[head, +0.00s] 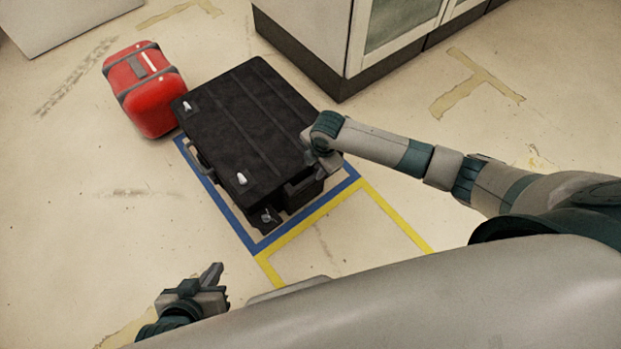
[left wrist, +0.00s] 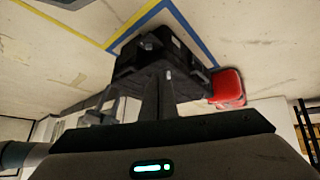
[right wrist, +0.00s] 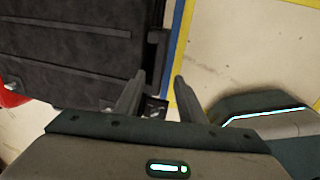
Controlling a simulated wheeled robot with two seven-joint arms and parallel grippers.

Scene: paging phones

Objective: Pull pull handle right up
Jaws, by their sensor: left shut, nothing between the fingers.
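A large black case (head: 245,115) lies on the floor inside a blue and yellow tape outline. A dark bar-like part (head: 302,186) stands out at its near right end, partly hidden by my right gripper (head: 318,170). In the right wrist view a dark piece (right wrist: 156,48) juts from the case's edge, just beyond my fingers. The right gripper (right wrist: 155,88) is open beside this edge; I cannot tell whether it touches. My left gripper (head: 217,270) is shut and empty, away from the case. In the left wrist view its fingers (left wrist: 158,88) overlap the view of the case (left wrist: 165,45).
A red case (head: 150,95) stands close to the black case's far left corner. A white cabinet (head: 330,40) with a dark base stands behind it. The floor to the left and front is clear.

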